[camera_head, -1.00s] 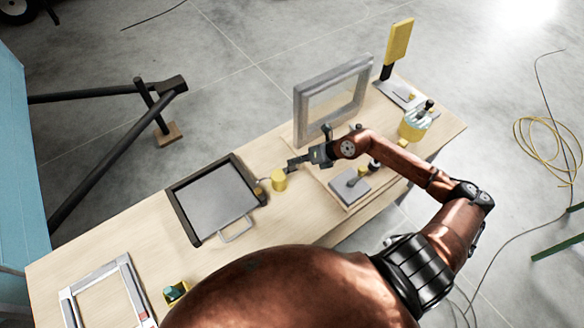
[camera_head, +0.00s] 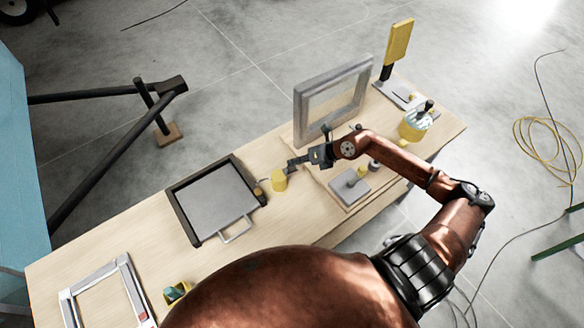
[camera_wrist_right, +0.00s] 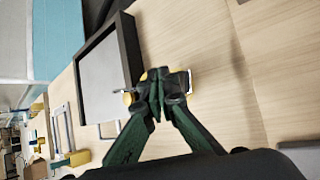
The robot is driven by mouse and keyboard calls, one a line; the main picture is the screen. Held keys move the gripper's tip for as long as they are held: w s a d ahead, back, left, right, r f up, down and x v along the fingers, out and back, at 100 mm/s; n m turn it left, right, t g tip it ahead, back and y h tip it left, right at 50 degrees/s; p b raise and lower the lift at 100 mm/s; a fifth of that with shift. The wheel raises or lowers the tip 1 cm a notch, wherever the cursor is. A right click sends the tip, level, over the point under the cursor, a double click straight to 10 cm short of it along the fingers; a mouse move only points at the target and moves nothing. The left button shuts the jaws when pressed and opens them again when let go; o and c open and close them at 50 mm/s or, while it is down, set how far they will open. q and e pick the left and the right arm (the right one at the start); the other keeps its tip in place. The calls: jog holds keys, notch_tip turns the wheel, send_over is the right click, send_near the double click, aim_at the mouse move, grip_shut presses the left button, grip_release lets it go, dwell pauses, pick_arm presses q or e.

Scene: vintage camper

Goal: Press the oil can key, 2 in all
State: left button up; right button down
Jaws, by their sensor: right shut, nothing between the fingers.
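A small yellow can (camera_head: 279,180), which looks like the oil can, stands on the wooden bench just right of the dark-framed tray. My right gripper (camera_head: 291,165) is shut and empty, with its fingertips close beside and above the can. In the right wrist view the shut fingertips (camera_wrist_right: 158,90) cover most of the can (camera_wrist_right: 150,73). A thin silvery piece (camera_wrist_right: 190,81) shows beside the tips; I cannot tell if it is the key. Contact between fingers and can cannot be told. My left gripper is not in view.
The dark-framed tray (camera_head: 177,203) lies left of the can. A grey upright frame (camera_head: 301,105) stands behind my right wrist. A grey plate with a knob (camera_head: 345,192) lies under my forearm. A yellow pot (camera_head: 410,132) stands at the bench's right end.

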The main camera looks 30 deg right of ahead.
aim_at(294, 168)
jog(key=shift+f, duration=0.15)
jog(key=shift+f, duration=0.3)
jog(key=shift+s+f+b, duration=0.15)
jog(key=shift+f+b, duration=0.35)
jog(key=shift+f, duration=0.25)
dwell(1.1)
jog(key=shift+r+p, duration=0.85)
jog(key=shift+r, duration=0.25)
notch_tip(294, 168, up, 5)
jog(key=p, duration=0.4)
jog(key=shift+r, duration=0.1)
